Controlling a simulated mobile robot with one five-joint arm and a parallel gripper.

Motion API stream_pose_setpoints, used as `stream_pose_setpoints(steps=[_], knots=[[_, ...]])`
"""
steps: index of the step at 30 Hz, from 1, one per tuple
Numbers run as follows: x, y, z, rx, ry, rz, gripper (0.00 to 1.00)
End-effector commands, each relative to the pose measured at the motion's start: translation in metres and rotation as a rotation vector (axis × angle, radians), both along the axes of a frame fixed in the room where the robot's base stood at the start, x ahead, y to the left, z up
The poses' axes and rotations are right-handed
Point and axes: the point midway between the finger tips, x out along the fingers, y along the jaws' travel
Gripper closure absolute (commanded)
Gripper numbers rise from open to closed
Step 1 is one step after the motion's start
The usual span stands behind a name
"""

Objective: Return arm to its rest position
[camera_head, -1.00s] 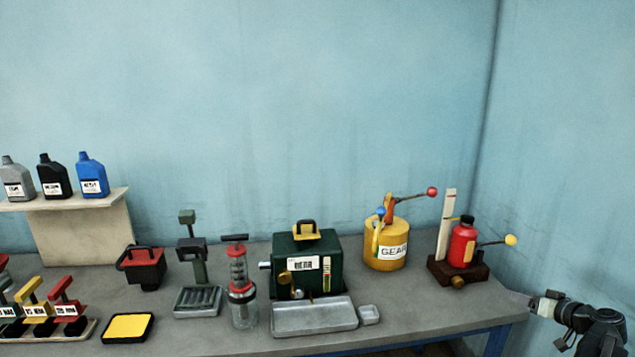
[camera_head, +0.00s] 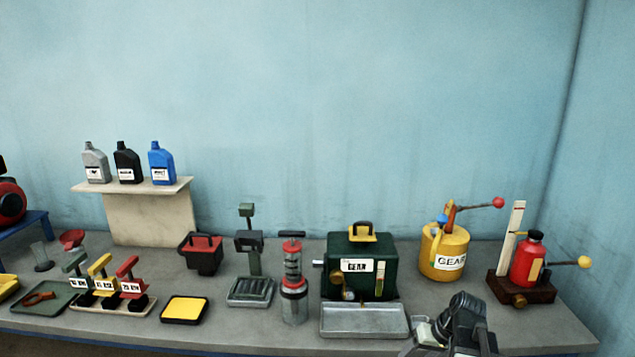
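My arm (camera_head: 462,325) shows at the bottom right of the head view, in front of the bench's front edge. It is folded and dark grey, and it overlaps the bench area right of the metal drip tray (camera_head: 364,320). The end of my gripper is not clearly seen, so its fingers and whether they hold anything cannot be told. The green oil machine (camera_head: 360,268) stands behind the tray. The yellow GEAR can (camera_head: 443,252) and the red bottle (camera_head: 527,262) on its brown base stand behind and right of my arm.
The grey bench (camera_head: 235,330) carries a clear pump cylinder (camera_head: 294,285), a yellow pad (camera_head: 184,309), a red-and-black container (camera_head: 202,253) and a rack of coloured handles (camera_head: 112,303). Grey, black and blue bottles (camera_head: 161,163) stand on a raised shelf. Free room is scarce along the bench.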

Motion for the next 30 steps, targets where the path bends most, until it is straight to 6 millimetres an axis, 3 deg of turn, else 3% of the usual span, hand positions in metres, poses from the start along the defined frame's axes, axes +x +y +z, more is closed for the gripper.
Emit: stream_pose_setpoints(steps=[1,3,12,13,18,30], knots=[[-0.010,0.028,-0.005,-0.037,0.047,0.022,0.39],[-0.023,0.056,-0.011,-0.095,0.109,0.033,0.39],[-0.066,0.131,-0.023,-0.324,0.244,0.038,0.39],[-0.064,0.128,-0.038,-0.319,0.243,0.034,0.39],[-0.063,0.126,-0.071,-0.314,0.242,0.032,0.39],[-0.062,0.125,-0.125,-0.312,0.242,0.033,0.39]])
